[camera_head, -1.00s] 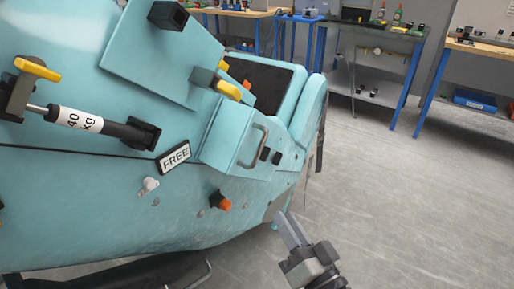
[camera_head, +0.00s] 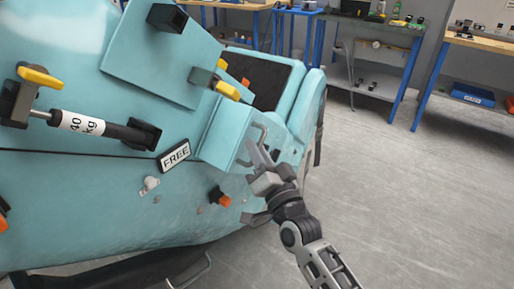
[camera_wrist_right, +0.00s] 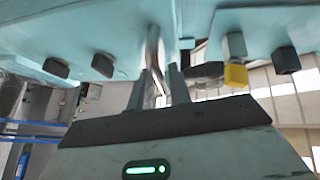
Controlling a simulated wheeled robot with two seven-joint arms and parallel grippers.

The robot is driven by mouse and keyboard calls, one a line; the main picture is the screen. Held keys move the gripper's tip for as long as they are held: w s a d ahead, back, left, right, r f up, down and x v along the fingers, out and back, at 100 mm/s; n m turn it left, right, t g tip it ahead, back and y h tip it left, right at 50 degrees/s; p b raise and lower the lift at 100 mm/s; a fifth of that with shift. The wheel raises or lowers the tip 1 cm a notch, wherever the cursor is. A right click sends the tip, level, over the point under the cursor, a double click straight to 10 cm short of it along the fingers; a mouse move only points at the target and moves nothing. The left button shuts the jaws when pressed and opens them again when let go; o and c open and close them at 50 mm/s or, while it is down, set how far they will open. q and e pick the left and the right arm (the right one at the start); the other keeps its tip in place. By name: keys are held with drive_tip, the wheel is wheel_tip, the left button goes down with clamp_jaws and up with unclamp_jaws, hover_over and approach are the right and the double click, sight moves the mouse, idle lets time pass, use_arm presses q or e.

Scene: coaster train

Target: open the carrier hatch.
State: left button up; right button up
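The teal hatch cover (camera_head: 222,130) is a boxy panel on the side of the teal coaster carrier (camera_head: 90,205), and it looks closed. Its bent metal handle (camera_head: 262,130) is on its right side, partly hidden by my right gripper (camera_head: 258,152). In the right wrist view, the shiny handle (camera_wrist_right: 153,48) runs down between the two fingers of my right gripper (camera_wrist_right: 164,85). The fingers stand apart with the bar between them, and I see no clear grip on it. My left gripper is out of view.
A FREE sign (camera_head: 174,155), a cylinder marked 40 kg (camera_head: 78,123) and a yellow-handled latch (camera_head: 227,90) stick out from the carrier near the hatch. An orange-tipped knob (camera_head: 222,199) is below. Workbenches (camera_head: 385,30) stand behind. The floor at right is clear.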

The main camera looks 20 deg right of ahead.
drive_tip(key=shift+w+r, duration=0.1)
drive_tip(key=shift+w, duration=0.2)
